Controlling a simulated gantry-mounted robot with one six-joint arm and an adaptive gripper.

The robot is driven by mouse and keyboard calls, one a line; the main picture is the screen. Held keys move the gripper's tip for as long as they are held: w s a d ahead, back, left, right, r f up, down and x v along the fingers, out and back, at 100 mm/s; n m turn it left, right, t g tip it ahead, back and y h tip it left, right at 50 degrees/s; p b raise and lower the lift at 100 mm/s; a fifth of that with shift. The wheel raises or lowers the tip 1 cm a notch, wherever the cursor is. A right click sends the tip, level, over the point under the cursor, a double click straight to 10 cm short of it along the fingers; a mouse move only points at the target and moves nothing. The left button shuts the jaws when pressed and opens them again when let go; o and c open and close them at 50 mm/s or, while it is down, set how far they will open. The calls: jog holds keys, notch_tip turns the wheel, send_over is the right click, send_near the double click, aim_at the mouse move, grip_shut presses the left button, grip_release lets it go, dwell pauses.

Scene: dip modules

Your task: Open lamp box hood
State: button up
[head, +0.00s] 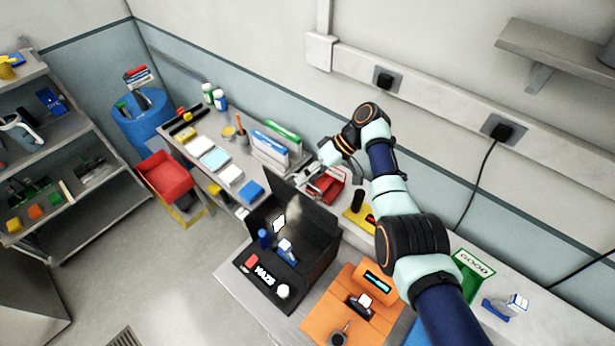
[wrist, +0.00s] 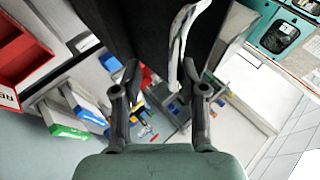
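The lamp box (head: 322,262) is a black box on the bench in the head view, with a lit white patch inside. Its black hood (head: 305,207) stands raised and tilted at the back of the box. My gripper (head: 310,182) is behind the hood's upper edge, its fingertips small and partly unclear there. In the wrist view, my gripper (wrist: 160,75) has its two fingers apart. A dark panel, apparently the hood (wrist: 150,30), and a pale curved strip (wrist: 177,45) lie ahead of and between the fingers. I cannot tell whether either finger touches them.
A red tray (head: 331,186) is close behind the hood, with blue and green binders (head: 270,146) to its left. An orange module (head: 345,312) stands right of the box. A yellow item (head: 357,222) lies below my arm.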

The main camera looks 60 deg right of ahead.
jog(key=shift+r, duration=0.1)
jog(key=v, duration=1.2)
dwell(0.4)
